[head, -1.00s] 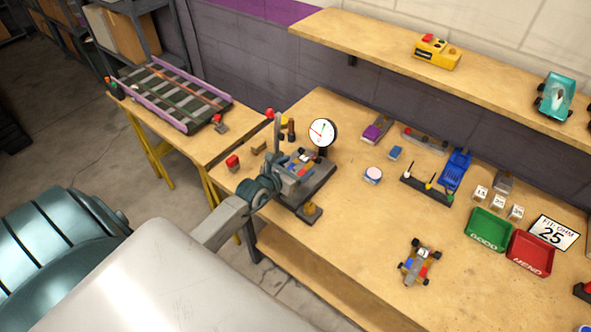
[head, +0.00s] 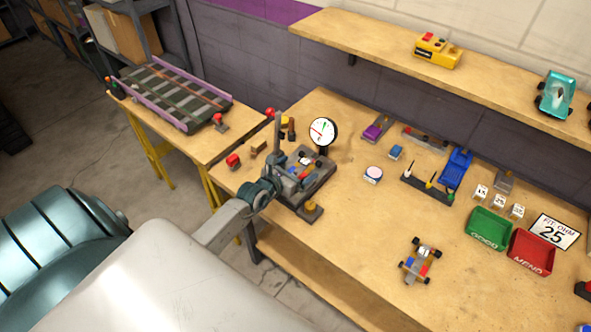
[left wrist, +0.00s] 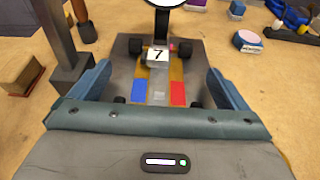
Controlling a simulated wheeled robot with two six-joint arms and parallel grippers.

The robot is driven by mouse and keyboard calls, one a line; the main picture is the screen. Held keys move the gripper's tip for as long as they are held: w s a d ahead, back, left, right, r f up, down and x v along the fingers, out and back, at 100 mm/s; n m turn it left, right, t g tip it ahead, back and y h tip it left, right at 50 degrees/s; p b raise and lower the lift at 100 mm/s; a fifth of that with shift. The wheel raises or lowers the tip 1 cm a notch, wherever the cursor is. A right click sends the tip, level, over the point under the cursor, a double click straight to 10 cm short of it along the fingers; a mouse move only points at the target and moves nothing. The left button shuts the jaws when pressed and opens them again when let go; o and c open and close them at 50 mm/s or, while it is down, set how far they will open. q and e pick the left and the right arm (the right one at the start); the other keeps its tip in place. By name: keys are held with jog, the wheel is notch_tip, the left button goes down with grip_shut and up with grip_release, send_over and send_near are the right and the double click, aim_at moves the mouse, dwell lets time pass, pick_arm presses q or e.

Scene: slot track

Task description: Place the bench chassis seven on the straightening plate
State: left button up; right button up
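The bench chassis seven (left wrist: 158,75), with a white number 7 plate, blue and red blocks and dark wheels, rests on the grey straightening plate (left wrist: 125,70) in the left wrist view. In the head view the chassis (head: 306,160) is partly hidden by my left gripper (head: 287,178). The straightening plate (head: 318,188) stands at the left end of the bench. In the left wrist view my left gripper's blue fingers (left wrist: 158,88) are spread to either side of the chassis, with gaps between them and it. My right gripper is not in view.
A round dial gauge (head: 322,131) and a dark post (head: 277,135) stand by the plate. Another small chassis (head: 420,262) sits on the bench at front right. Green (head: 487,229) and red (head: 530,254) trays are farther right.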

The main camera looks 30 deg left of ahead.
pick_arm(q)
jog(key=shift+s+f, duration=0.35)
jog(key=shift+f, duration=0.35)
jog(key=shift+w+r+p, duration=0.1)
jog(key=shift+r+p, duration=0.25)
jog(key=shift+r, duration=0.2)
jog(key=v, duration=0.4)
jog(key=p+v, duration=0.1)
jog(key=v, duration=0.1)
jog(key=shift+r, duration=0.4)
jog(key=p+v, duration=0.4)
jog(key=v, duration=0.1)
jog(key=shift+s+a+r+p, duration=0.1)
jog(key=shift+s+r+p, duration=0.15)
jog(key=shift+p, duration=0.15)
